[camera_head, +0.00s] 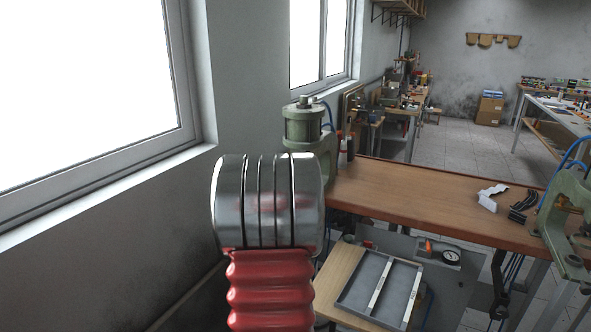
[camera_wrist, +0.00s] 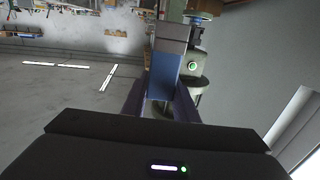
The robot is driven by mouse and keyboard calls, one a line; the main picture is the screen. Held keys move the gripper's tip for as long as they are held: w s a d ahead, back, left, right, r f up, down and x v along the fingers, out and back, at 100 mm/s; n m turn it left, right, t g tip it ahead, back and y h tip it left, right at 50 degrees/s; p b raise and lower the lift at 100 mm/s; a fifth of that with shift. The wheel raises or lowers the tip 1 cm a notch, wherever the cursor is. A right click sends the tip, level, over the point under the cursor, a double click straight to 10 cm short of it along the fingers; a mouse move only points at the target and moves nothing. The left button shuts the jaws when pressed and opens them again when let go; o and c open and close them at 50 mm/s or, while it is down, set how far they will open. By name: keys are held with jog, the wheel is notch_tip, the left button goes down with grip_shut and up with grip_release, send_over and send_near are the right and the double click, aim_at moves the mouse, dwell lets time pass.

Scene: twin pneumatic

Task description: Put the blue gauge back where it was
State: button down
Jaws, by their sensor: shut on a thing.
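In the wrist view my gripper (camera_wrist: 158,98) points away from the camera, with a dark finger on each side. It is shut on a blue block-like piece (camera_wrist: 165,72), which I take to be the blue gauge. Its far end meets a grey block, and I cannot tell whether that block is part of it. Just beyond and to the right is a machine with a green-lit button (camera_wrist: 193,66). In the head view my own arm covers the middle, and neither my gripper nor the blue gauge shows.
In the head view a wooden workbench (camera_head: 430,203) runs to the right. A green press (camera_head: 303,128) stands at its left end, another (camera_head: 568,225) at the right. A grey tray (camera_head: 380,288) sits on a lower board. The window wall is close on the left.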

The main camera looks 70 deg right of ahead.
jog(key=w+a+f+n+t+y, duration=0.2)
jog(key=w+a+f+n+t, duration=0.15)
jog(key=w+a, duration=0.65)
jog(key=w+a+f+n+t+y, duration=0.25)
jog(key=w+a+t, duration=0.25)
jog(key=w+a, duration=0.5)
jog(key=w+a+f+n+t+y, duration=0.1)
jog(key=w+a+f+n+t, duration=0.25)
jog(key=w+a, duration=0.65)
jog(key=w+a+f+n+t+y, duration=0.1)
jog(key=a+y, duration=0.3)
jog(key=a, duration=0.9)
jog(key=w+a+f+n+t+y, duration=0.2)
jog(key=w+a+f+n+y, duration=0.1)
jog(key=a, duration=1.1)
jog(key=w+a+f+n+t+y, duration=0.2)
jog(key=w+a+f+n+y, duration=0.1)
jog(key=a, duration=1.1)
jog(key=shift+w+n+y, duration=0.55)
jog(key=shift+w+y, duration=0.2)
jog(key=shift+y, duration=0.5)
jog(key=shift+d+f, duration=0.1)
jog(key=shift+d, duration=0.05)
